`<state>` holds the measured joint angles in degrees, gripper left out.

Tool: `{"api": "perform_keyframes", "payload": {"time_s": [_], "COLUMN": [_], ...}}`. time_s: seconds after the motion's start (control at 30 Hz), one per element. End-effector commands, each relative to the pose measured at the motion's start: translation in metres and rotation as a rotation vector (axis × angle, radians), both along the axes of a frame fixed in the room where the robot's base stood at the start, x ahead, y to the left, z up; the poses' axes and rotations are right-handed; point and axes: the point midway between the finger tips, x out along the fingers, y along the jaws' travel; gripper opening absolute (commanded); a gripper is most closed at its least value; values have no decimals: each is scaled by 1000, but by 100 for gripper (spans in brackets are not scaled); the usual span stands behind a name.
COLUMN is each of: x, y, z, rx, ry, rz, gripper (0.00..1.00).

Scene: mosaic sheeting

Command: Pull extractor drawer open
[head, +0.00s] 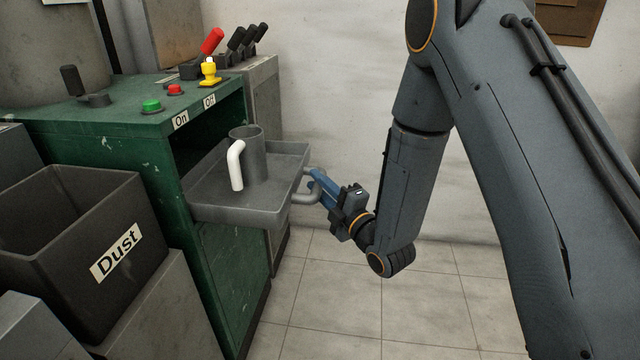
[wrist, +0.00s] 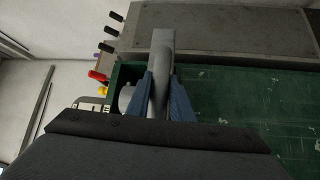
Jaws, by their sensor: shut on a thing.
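The extractor drawer (head: 238,213) is a grey open tray that sticks out of the dark opening in the green machine (head: 225,255). A grey cup (head: 256,155) with a white handle (head: 235,166) stands upright in it. A bent grey drawer handle (head: 306,197) is on its right side, and it also shows in the wrist view (wrist: 160,75). My gripper (head: 316,186) has blue fingers and is shut on this handle. In the wrist view the two fingers (wrist: 162,95) lie on either side of the grey bar. The drawer's back end is hidden inside the machine.
A dark bin (head: 60,215) labelled Dust stands at the left. Green and red buttons (head: 151,106), a yellow knob (head: 209,72) and several levers (head: 240,42) sit on top. The tiled floor (head: 335,305) right of the machine is clear up to the wall.

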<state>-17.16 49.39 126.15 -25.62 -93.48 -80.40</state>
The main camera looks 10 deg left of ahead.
Motion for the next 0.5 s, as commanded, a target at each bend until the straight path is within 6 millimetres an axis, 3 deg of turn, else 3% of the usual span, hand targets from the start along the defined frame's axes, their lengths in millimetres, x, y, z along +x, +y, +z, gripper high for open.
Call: {"api": "perform_keyframes", "payload": {"time_s": [0.1,0.13,0.2,0.5], "x": [-2,-2,-1,0], "y": [1,1,0,-2], "z": [-1,-1,-1,-1], "rx": [-1,-1,-1,-1], "ry": [2,2,2,1], "rz": [4,3,2,-2], "gripper": [0,25,37,39]}}
